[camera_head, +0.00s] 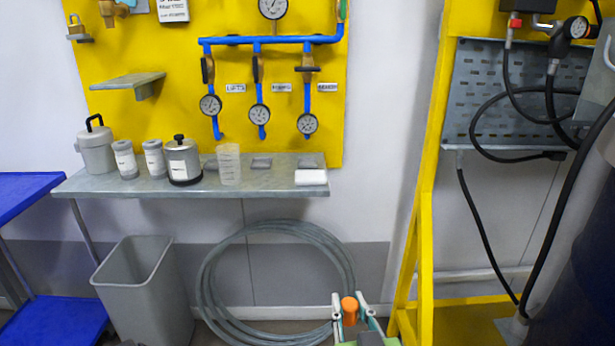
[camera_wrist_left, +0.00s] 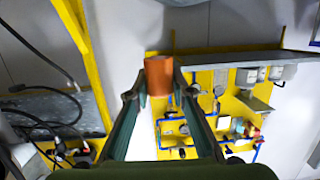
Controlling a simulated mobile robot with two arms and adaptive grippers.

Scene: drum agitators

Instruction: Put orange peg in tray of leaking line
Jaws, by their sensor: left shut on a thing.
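My left gripper (camera_head: 350,309) is at the bottom of the head view, in front of the coiled hose and below the shelf. It is shut on the orange peg (camera_head: 349,306), which stands up between the fingertips. The peg also shows between the fingers in the left wrist view (camera_wrist_left: 158,75). Small dark trays lie on the grey shelf (camera_head: 110,184): a left one (camera_head: 211,164), a middle one (camera_head: 261,162) and a right one (camera_head: 307,162), roughly below three gauged blue lines (camera_head: 270,40). I cannot tell which line leaks. My right gripper is not in view.
A grey bin (camera_head: 140,290) and a coiled hose (camera_head: 225,250) are below. A yellow frame (camera_head: 425,200) rises at right.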

